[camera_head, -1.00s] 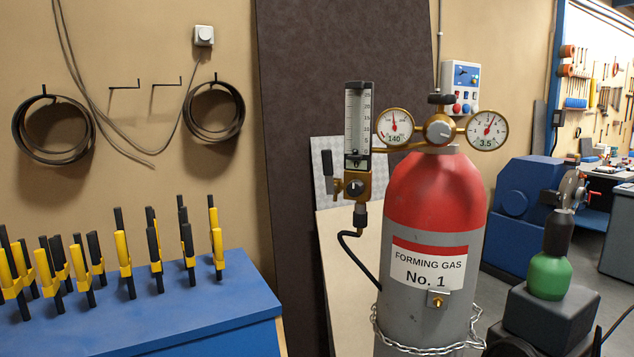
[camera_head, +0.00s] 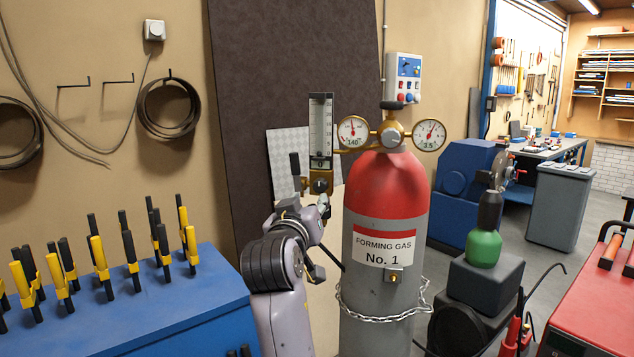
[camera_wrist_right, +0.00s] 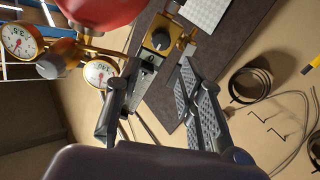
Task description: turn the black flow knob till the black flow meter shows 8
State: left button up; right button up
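The black flow meter (camera_head: 321,125) is an upright scale tube on a brass block left of the gas cylinder. Its reading is too small to tell. The black flow knob (camera_head: 320,187) is on the front of that block; in the right wrist view the knob (camera_wrist_right: 161,40) shows just beyond my fingertips, roughly between them. My right gripper (camera_head: 322,204) is just below the knob in the head view, partly hidden by its own wrist. In the right wrist view my right gripper (camera_wrist_right: 160,63) is open with nothing between its fingers. My left gripper is not in view.
The red and grey gas cylinder (camera_head: 385,280) with two round gauges (camera_head: 353,132) stands right beside the block, with a chain (camera_head: 388,314) around it. A blue bench (camera_head: 190,309) with several yellow-black clamps is at left. A dark panel (camera_head: 262,90) stands behind.

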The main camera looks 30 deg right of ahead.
aim_at(319, 186)
jog(key=p+x, duration=0.3)
jog(key=x, duration=0.9)
jog(key=shift+a+p, duration=0.15)
jog(key=shift+p, duration=0.2)
grip_shut()
